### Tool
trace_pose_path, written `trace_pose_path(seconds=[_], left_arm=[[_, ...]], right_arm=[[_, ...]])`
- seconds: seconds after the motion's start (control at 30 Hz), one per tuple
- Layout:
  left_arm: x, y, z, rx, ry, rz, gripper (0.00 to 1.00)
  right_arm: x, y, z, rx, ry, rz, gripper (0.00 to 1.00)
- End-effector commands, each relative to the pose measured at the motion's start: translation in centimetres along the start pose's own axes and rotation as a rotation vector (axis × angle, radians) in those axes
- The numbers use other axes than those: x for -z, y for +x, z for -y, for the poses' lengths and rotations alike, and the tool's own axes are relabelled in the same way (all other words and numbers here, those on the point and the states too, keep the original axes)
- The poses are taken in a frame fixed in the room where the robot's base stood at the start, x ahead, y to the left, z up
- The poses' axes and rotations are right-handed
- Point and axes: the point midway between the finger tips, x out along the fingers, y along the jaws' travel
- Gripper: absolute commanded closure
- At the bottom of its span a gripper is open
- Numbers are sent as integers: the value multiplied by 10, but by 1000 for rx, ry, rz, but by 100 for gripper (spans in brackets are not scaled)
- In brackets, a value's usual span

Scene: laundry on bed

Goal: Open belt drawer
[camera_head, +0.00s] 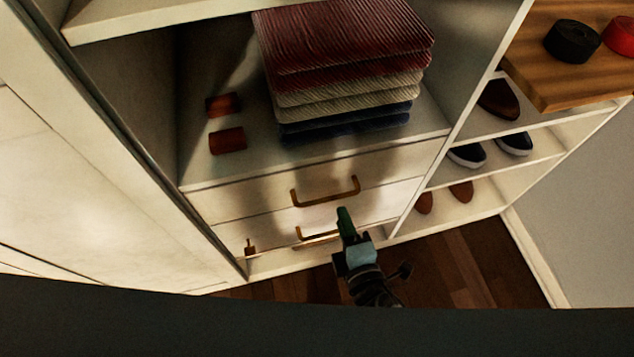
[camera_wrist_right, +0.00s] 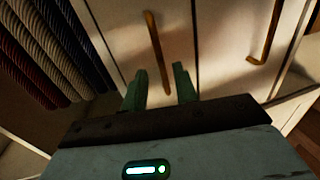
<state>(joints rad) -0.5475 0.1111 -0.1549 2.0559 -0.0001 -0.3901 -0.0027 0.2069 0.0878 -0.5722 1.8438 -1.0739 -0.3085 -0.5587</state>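Two white drawers sit one above the other below the shelf compartment. The upper drawer (camera_head: 255,200) has a brass bar handle (camera_head: 325,192), and the lower drawer has a similar handle (camera_head: 318,237), partly hidden by my gripper. Both drawers look shut. My right gripper (camera_head: 345,217) is in front of the drawers, just below the upper handle. In the right wrist view its green fingers (camera_wrist_right: 160,90) are apart and empty, and the upper handle (camera_wrist_right: 158,53) lies just ahead of the gap between them. The lower handle (camera_wrist_right: 268,35) is off to the right. My left gripper is not in view.
Folded clothes (camera_head: 345,70) are stacked above the drawers, beside two brown rolled items (camera_head: 227,141). A wooden top (camera_head: 545,65) at right holds black (camera_head: 572,41) and red rolls (camera_head: 620,35). Shoes (camera_head: 467,155) fill the right shelves. Floor (camera_head: 465,265) is clear.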

Motion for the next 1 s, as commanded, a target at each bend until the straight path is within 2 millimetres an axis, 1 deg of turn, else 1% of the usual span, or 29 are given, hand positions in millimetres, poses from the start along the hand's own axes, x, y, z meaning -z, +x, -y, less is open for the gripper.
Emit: trace_pose_path(seconds=[0.13,0.23,0.37,0.6,0.7,0.83,1.0], left_arm=[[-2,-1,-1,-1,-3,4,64],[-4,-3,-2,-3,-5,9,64],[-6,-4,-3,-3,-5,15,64],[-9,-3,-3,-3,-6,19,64],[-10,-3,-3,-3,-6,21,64],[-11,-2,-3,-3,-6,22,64],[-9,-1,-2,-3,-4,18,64]], right_arm=[[0,1,-1,-2,-4,-1,71],[0,5,-1,-3,-4,-1,71],[0,20,-2,-4,-4,0,71],[0,56,-2,-3,-2,-1,71],[0,67,0,-1,-1,0,71],[0,76,-1,-1,-1,0,71],[0,78,0,0,-1,0,71]])
